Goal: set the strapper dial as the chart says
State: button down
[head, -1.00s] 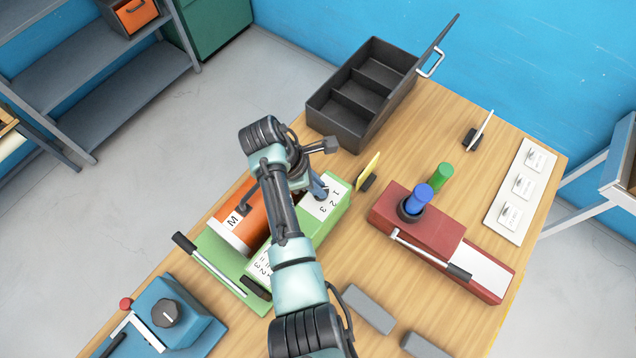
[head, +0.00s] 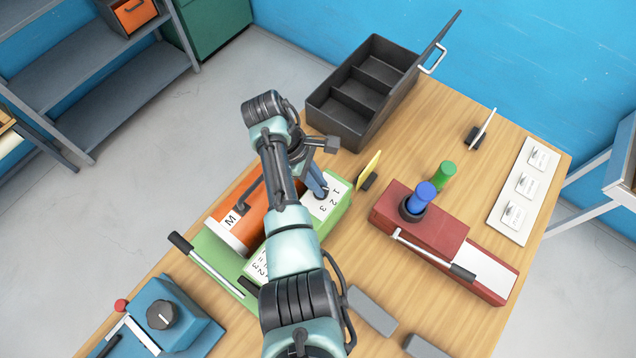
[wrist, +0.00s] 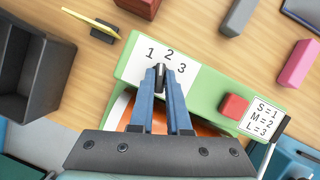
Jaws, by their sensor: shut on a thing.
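The green strapper (head: 333,222) stands on the table; its white dial plate with 1, 2 and 3 also shows in the wrist view (wrist: 197,82). My gripper (wrist: 160,76) points down at this plate and is shut on the small dark dial knob (wrist: 159,73). The fingers cover much of the knob, so I cannot tell exactly which number it points at. The chart (wrist: 266,117) on the strapper reads S=1, M=2, L=3. A red button (wrist: 234,106) sits beside it. An orange object (head: 228,238) marked M lies in the strapper, partly behind my arm.
A yellow card (head: 369,170) stands close to the dial. A black divided box (head: 345,120) is behind. A blue machine (head: 180,325) with a dial is at front left. Grey blocks (head: 372,310) lie in front.

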jog(key=shift+w+m+g+y+b, duration=0.15)
jog(key=shift+m+g+b, duration=0.25)
jog(key=shift+m, duration=0.55)
jog(key=shift+m+g+y+b, duration=0.15)
jog(key=shift+m+g+b, duration=0.25)
jog(key=shift+m, duration=0.55)
jog(key=c, duration=0.9)
grip_release()
jog(key=p+v, duration=0.2)
jog(key=v, duration=1.1)
jog(key=shift+p, duration=0.35)
